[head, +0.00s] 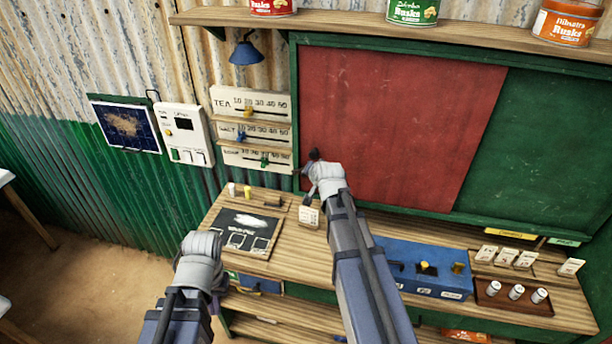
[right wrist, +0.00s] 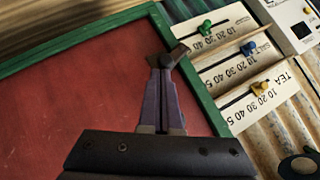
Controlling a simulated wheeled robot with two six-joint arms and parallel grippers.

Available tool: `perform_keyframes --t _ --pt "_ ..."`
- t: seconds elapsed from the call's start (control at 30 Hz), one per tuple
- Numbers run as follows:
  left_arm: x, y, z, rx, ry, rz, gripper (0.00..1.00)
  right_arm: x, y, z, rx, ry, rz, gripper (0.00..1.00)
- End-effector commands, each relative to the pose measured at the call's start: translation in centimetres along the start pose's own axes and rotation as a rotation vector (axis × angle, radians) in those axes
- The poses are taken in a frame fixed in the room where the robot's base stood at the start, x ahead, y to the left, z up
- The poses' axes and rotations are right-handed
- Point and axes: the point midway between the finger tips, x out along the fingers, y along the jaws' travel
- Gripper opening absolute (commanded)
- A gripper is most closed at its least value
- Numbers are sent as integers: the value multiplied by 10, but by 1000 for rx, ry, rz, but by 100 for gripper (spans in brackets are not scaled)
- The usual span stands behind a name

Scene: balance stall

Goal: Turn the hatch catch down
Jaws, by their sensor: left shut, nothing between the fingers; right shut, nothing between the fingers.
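The hatch has a red panel (head: 395,120) in a green frame, and the panel also fills the left of the right wrist view (right wrist: 80,85). A small dark catch (head: 314,154) is at the panel's lower left edge, partly hidden by my right wrist. In the right wrist view the catch (right wrist: 181,51) sits tilted on the frame at my right gripper's tips. My right gripper (right wrist: 165,61) is shut and empty, close against the catch; I cannot tell whether they touch. My left gripper (head: 219,297) is shut and empty, low in front of the counter, away from the hatch.
A wooden counter (head: 330,240) below bears a black slate (head: 243,232), a blue box (head: 425,262) and a brown tray (head: 500,305) with small cylinders. Tins (head: 568,22) stand on the shelf above.

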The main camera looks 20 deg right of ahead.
Motion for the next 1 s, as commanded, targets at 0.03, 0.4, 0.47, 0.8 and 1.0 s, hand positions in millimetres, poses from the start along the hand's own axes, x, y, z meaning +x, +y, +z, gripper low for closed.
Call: perform_keyframes --t 0.03,0.4,0.47,0.8,1.0 --pt "5 0 0 1 0 0 0 2 4 2 1 0 0 0" --pt "6 0 0 2 0 0 0 3 6 2 -1 -2 2 0" --pt "6 1 0 2 0 0 0 4 5 3 -2 -2 2 0" --pt "11 1 -1 2 0 0 0 12 -5 12 -2 -5 -1 0" --pt "11 1 -1 2 0 0 0 13 -8 13 -1 -7 -4 0"
